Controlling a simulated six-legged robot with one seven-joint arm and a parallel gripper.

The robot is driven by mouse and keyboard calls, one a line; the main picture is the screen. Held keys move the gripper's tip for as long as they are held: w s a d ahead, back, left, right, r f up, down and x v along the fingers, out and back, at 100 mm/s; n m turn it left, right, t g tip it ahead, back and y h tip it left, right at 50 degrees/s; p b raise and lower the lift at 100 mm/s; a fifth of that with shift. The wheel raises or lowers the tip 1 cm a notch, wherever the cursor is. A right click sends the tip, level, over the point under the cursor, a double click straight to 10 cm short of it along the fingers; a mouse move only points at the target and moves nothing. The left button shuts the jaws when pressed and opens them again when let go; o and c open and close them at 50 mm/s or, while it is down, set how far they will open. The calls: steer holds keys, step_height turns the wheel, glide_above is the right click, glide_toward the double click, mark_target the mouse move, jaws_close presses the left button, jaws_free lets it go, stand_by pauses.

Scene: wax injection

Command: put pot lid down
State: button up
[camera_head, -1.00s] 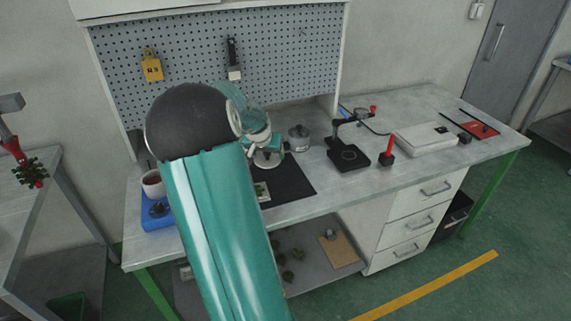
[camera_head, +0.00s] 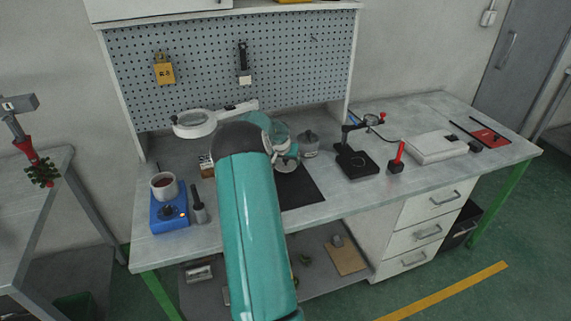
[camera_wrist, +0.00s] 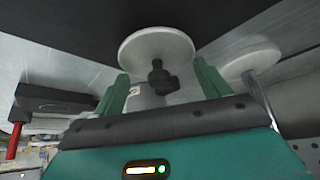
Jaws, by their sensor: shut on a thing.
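The pot lid (camera_wrist: 150,42) is a pale round disc with a black knob (camera_wrist: 160,76) in the wrist view. My gripper (camera_wrist: 161,70) is shut on the lid, with a green finger on each side of the knob. In the head view my gripper (camera_head: 282,150) is over the far part of the black mat (camera_head: 297,188), and the lid (camera_head: 288,161) shows partly below it. I cannot tell whether the lid touches the mat. A small grey pot (camera_head: 308,146) stands just right of my gripper.
A blue heater (camera_head: 168,208) with a red-filled cup stands at the left, beside a grey tool (camera_head: 198,204). A magnifier (camera_head: 195,124) stands behind. A black stand (camera_head: 356,161), red-handled tool (camera_head: 397,160) and white box (camera_head: 436,147) are at the right. The near mat is clear.

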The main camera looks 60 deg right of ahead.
steer(key=shift+f, duration=1.05)
steer(key=o, duration=1)
steer(key=shift+f, duration=0.1)
